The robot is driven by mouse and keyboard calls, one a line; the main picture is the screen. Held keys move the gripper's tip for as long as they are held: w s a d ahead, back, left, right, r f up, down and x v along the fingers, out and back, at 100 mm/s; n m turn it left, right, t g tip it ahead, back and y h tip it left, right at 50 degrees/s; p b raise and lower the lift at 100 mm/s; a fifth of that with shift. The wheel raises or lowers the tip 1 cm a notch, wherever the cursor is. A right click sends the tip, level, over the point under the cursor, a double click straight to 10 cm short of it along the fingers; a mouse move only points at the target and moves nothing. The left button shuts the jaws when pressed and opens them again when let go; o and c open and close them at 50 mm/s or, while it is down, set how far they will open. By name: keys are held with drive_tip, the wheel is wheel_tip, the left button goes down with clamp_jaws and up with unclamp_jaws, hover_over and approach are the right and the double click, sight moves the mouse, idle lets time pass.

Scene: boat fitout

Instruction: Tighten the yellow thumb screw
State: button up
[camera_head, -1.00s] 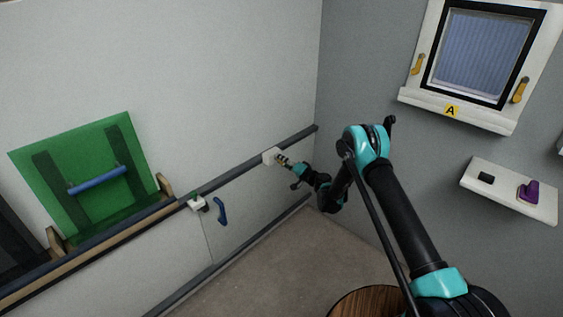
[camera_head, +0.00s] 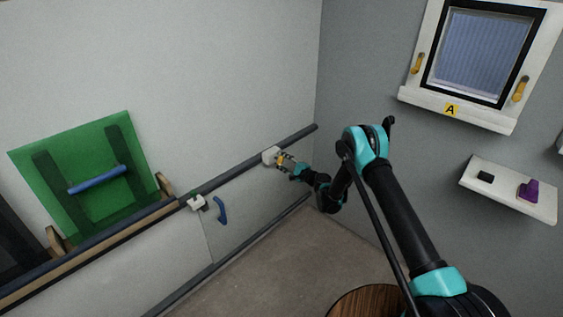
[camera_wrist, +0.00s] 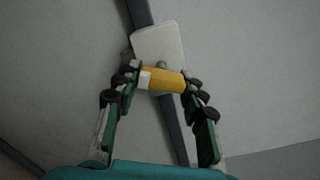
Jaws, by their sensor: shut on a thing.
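The yellow thumb screw (camera_wrist: 165,79) sits in front of a white block (camera_wrist: 159,44) on a dark rail, with a small white part at its left end. My gripper (camera_wrist: 161,84) has one finger at each end of the screw and is shut on it. In the head view, my gripper (camera_head: 291,165) is at the white block (camera_head: 270,155), and a little yellow (camera_head: 282,159) shows between the fingers. The fingers partly hide the screw's ends.
The dark rail (camera_head: 235,175) runs along the wall. A second white clamp (camera_head: 196,202) and a blue handle (camera_head: 221,210) are to the left. A green panel (camera_head: 85,165) stands at far left. A window (camera_head: 483,55) and a shelf (camera_head: 507,190) are at right.

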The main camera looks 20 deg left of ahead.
drive_tip(key=m, duration=0.5)
drive_tip(key=shift+s+f, duration=0.1)
drive_tip(key=shift+f, duration=0.1)
drive_tip(key=m, duration=0.5)
drive_tip(key=shift+s+m, duration=0.1)
drive_tip(key=shift+m, duration=0.2)
drive_tip(key=o, duration=1.2)
drive_tip(key=shift+c, duration=0.2)
drive_tip(key=v, duration=0.7)
drive_tip(key=shift+s+d, duration=0.15)
drive_tip(key=shift+d, duration=0.05)
